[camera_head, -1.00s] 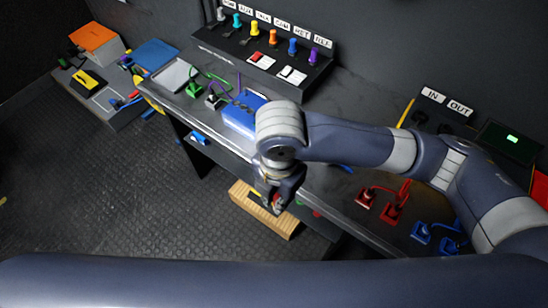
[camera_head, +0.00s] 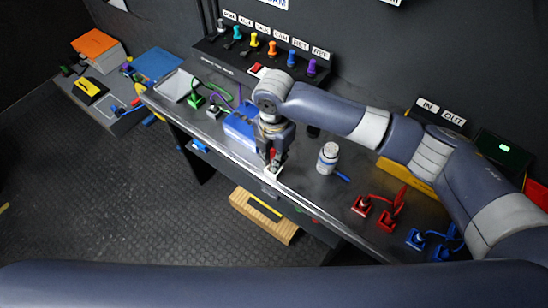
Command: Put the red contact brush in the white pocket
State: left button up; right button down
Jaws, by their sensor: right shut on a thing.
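My right gripper (camera_head: 272,164) points down over the front part of the desk. It is shut on a small red thing (camera_head: 271,155), which looks like the red contact brush, mostly hidden between the fingers. A small white piece (camera_head: 273,173), which may be the white pocket, shows right below the fingertips near the desk's front edge. I cannot tell whether the brush is in it or just above it. My left gripper is not in view.
A blue box (camera_head: 240,126) stands left of the right gripper, and a white bottle (camera_head: 328,158) to its right. Red connectors (camera_head: 381,208) and blue connectors (camera_head: 432,240) lie further right. A wooden step (camera_head: 264,217) stands below the desk edge.

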jog(key=shift+f, duration=0.7)
jog(key=shift+f, duration=0.1)
jog(key=c, duration=1.6)
grip_release()
jog(key=shift+o, duration=0.2)
notch_tip(320, 180, up, 12)
jog(key=shift+r+b, duration=0.15)
jog(key=shift+b, duration=0.85)
